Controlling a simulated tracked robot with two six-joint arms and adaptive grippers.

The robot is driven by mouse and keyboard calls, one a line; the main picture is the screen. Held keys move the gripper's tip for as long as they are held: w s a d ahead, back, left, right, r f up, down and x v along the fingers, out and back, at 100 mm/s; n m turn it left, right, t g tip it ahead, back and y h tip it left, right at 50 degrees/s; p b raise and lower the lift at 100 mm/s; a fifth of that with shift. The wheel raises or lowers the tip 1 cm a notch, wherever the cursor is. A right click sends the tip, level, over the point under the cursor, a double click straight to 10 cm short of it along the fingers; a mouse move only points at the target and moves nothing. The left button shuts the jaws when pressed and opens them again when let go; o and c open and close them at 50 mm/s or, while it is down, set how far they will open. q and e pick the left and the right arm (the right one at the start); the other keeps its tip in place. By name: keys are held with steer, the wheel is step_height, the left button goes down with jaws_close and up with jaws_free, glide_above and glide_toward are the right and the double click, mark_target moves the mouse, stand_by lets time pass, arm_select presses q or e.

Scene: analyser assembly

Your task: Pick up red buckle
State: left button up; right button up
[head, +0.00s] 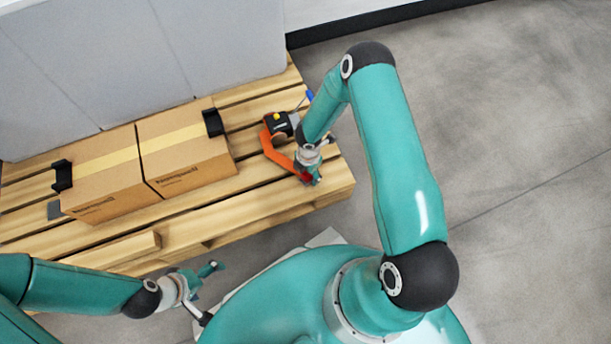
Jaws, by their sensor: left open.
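A small red part (305,177), which looks like the red buckle, shows at the front end of an orange arm-shaped piece (274,148) on the right end of the wooden pallet. My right gripper (316,179) is right beside the red part and partly covers it. I cannot tell whether its fingers touch the part or are closed on it. My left gripper (215,270) is open and empty, low in front of the pallet and well away from the red part.
Two taped cardboard boxes (95,190) (188,170) with black corner pieces stand side by side on the pallet (255,205). A black device with a yellow knob (279,119) adjoins the orange piece. A grey wall (110,55) rises behind. The floor at right is clear.

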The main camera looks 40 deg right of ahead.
jaws_close()
steer(key=shift+r, duration=0.1)
